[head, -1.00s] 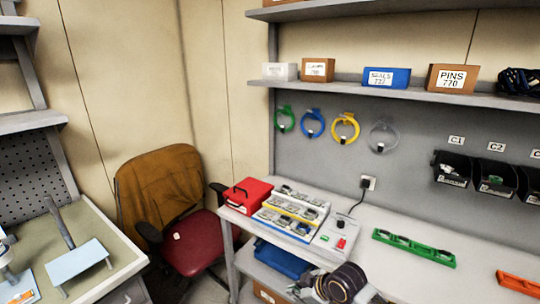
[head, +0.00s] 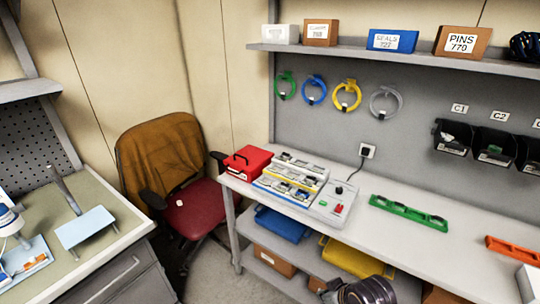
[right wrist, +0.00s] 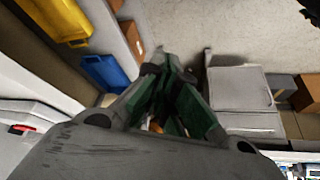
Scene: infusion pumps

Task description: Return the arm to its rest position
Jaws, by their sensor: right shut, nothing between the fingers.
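My right gripper (right wrist: 170,72) shows in the right wrist view, its dark green-padded fingers drawn together with nothing held between them. It points down past the bench toward the floor. In the head view, only a dark rounded part of my right arm shows at the bottom edge, in front of the bench (head: 440,230); the fingers do not show there. My left gripper is in neither current view.
A blue bin (head: 282,224) and a yellow bin (head: 352,260) stand on the bench's lower shelf. A red box (head: 246,161), a green rack (head: 408,213) and an orange rack (head: 512,250) lie on top. A red chair (head: 190,210) stands left of the bench.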

